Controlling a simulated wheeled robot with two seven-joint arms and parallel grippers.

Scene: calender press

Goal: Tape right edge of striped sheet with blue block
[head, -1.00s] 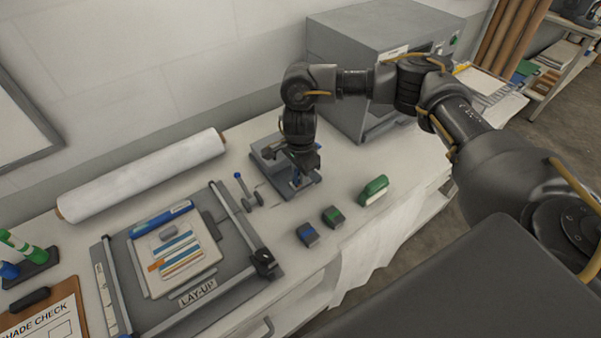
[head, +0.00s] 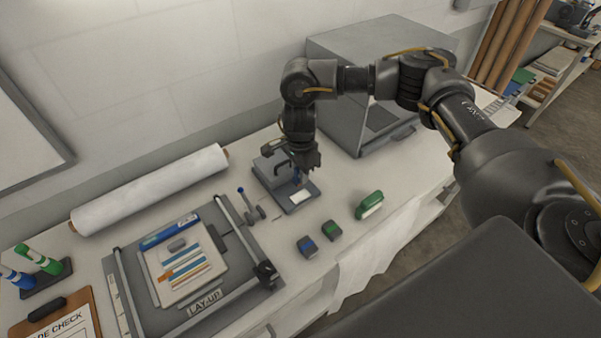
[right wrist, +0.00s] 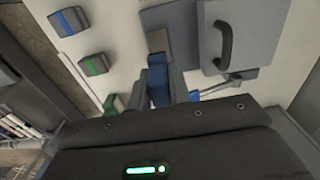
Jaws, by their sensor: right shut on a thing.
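The striped sheet (head: 205,272) lies on the lay-up board (head: 240,290), with blue, orange and white strips and a small grey piece on top. The block with a blue band (head: 308,246) stands on the bench to the right of the board; it also shows in the right wrist view (right wrist: 68,21). My right gripper (head: 301,184) is above a grey stand with a plate (head: 278,192). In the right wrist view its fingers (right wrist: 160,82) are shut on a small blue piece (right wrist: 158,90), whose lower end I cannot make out. My left gripper is not in view.
A green-banded block (head: 331,230) sits beside the blue-banded one, and a green-topped piece (head: 370,203) lies farther right. A white roll (head: 150,188) lies along the back. A large grey machine (head: 350,70) stands behind my right arm. The bench front is clear around the blocks.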

